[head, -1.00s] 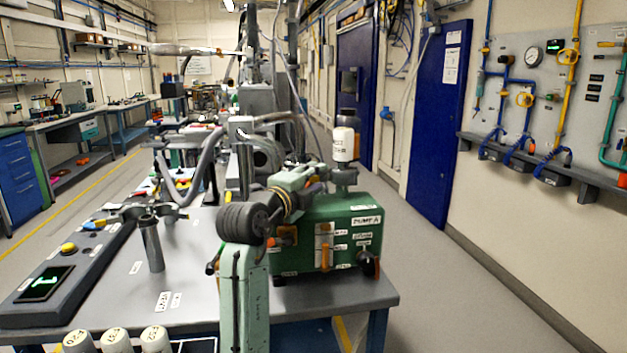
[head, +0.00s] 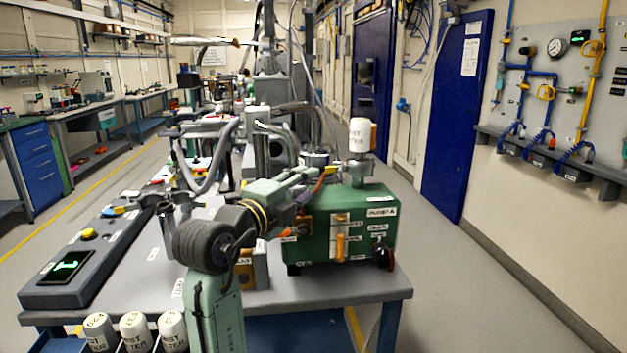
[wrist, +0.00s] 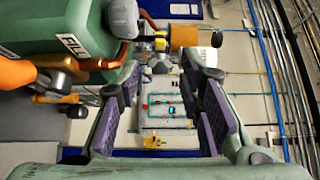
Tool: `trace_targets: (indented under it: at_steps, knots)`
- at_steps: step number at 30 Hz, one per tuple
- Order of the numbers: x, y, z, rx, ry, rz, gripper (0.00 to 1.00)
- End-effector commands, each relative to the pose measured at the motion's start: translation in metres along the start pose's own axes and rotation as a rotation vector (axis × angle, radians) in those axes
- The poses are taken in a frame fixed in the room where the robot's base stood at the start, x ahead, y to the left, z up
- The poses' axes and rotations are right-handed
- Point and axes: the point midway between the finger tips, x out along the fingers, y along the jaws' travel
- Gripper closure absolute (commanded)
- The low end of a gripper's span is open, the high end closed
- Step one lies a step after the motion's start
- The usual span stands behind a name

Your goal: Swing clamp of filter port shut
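The green pump (head: 350,228), labelled PUMP A, stands on the grey bench. A white mist filter (head: 358,137) with an orange-brown side patch stands upright on the port (head: 357,170) on its top. A small clamp with a yellowish part (head: 335,163) shows at the joint; I cannot tell its exact angle. My gripper (head: 322,172) is beside the port, to its left in the head view. In the wrist view my gripper (wrist: 165,105) is open, its purple pads wide apart with nothing between them. There the pump (wrist: 50,25) is at upper left and the port (wrist: 122,18) at top, beyond the fingers.
White spare filters (head: 133,330) stand in a rack at the bench's front left. A control strip (head: 75,265) lies along the bench's left. A grey hose (head: 205,175) and posts stand behind my arm. The floor right of the bench is clear.

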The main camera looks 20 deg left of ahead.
Motion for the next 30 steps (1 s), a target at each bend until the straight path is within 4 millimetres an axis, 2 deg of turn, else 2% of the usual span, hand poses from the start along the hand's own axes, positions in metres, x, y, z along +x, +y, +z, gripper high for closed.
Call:
trace_targets:
  at_steps: [10, 12, 18, 21, 25, 30]
  knots:
    - [-0.007, 0.0, 0.0, 0.0, 0.0, 0.0, 0.67]
    - [-0.008, 0.001, -0.003, 0.001, 0.001, -0.001, 0.71]
    - [-0.041, 0.007, -0.047, 0.007, 0.001, -0.005, 0.84]
    - [-0.047, 0.005, -0.055, 0.001, -0.003, -0.002, 0.91]
    - [-0.035, 0.002, -0.055, -0.003, -0.002, 0.001, 0.99]
    - [-0.002, 0.001, -0.055, -0.004, 0.0, 0.003, 1.0]
